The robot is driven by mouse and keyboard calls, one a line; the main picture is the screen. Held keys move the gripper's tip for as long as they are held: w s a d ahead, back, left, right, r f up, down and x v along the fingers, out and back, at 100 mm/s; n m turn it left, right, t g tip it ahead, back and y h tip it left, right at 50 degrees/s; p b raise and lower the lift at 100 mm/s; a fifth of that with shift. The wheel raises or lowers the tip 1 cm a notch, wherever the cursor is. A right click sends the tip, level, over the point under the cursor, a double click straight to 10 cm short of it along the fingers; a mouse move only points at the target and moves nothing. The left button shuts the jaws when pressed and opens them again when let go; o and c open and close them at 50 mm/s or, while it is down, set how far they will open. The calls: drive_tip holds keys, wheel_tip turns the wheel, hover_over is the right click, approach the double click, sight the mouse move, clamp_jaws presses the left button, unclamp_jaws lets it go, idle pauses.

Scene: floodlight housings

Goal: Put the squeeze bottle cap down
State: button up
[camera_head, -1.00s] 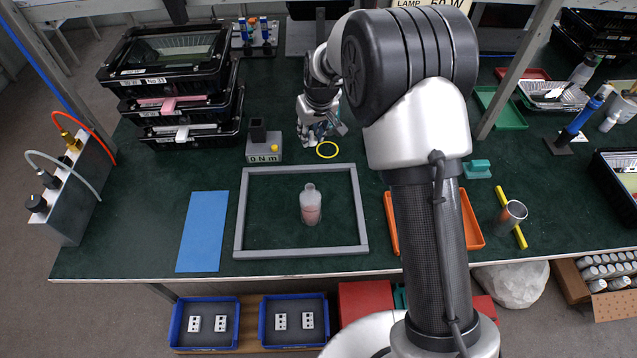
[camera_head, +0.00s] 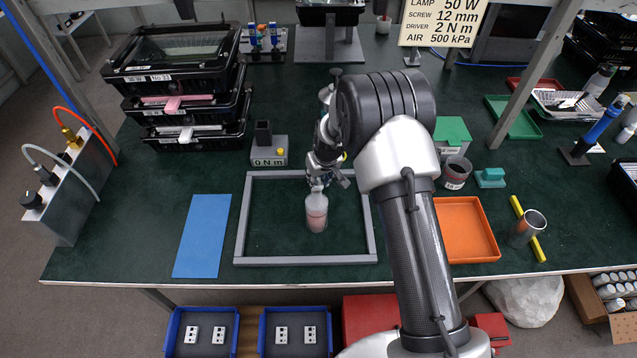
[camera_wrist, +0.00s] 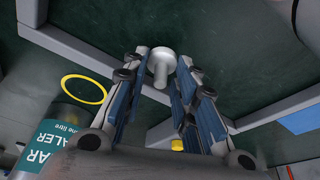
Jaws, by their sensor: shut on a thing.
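The squeeze bottle cap (camera_wrist: 162,62) is a pale round disc with a narrow spout, between my fingertips in the wrist view. My gripper (camera_wrist: 163,72) is shut on the cap, at its spout. In the head view my gripper (camera_head: 320,180) is right over the squeeze bottle (camera_head: 316,213), which stands upright with pinkish contents. The bottle is not distinct in the wrist view. The cap is hard to make out in the head view, so I cannot tell whether it touches the bottle's neck.
A grey square frame (camera_head: 240,224) lies around the bottle on the dark green table. A blue mat (camera_head: 202,236) is to its left, an orange tray (camera_head: 466,229) to its right. The torque block (camera_head: 269,155) stands behind. A yellow ring (camera_wrist: 83,89) lies outside the frame.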

drive_tip(key=shift+f, duration=0.5)
drive_tip(key=shift+f, duration=0.2)
drive_tip(key=o, duration=0.5)
drive_tip(key=p+v, duration=0.3)
drive_tip(key=v, duration=0.9)
drive_tip(key=shift+r, duration=0.35)
